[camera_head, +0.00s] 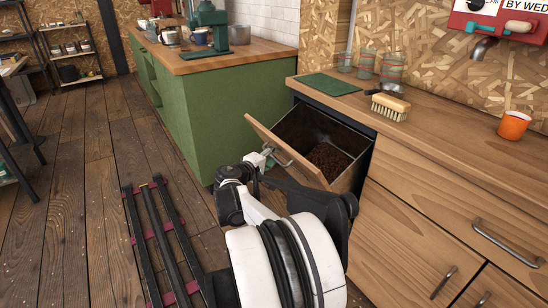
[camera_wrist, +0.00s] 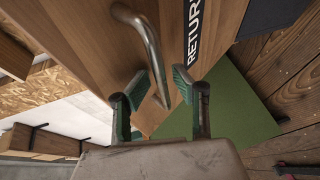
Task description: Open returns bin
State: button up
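The returns bin (camera_head: 349,158) is a wooden-fronted, dark-lined tilt-out bin in the counter. It stands tilted out, with dark brown beans (camera_head: 330,160) visible inside. Its wooden front (camera_wrist: 95,45) carries a black label reading "RETUR" (camera_wrist: 196,35), the rest cut off, and a curved metal handle (camera_wrist: 145,35). My gripper (camera_wrist: 167,73) is at the handle's lower end, with its two green-padded fingers apart. In the head view my gripper (camera_head: 263,158) is beside the bin's front.
A wooden counter (camera_head: 440,125) runs above the bin, with a brush (camera_head: 391,106), a green mat (camera_head: 328,85), several glasses and an orange cup (camera_head: 514,125). A green cabinet (camera_head: 235,115) stands to the left. Plank floor (camera_head: 85,215) is open at left.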

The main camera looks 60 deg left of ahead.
jog(key=shift+w, duration=0.15)
jog(key=shift+d, duration=0.1)
jog(key=v, duration=1.2)
dwell(0.4)
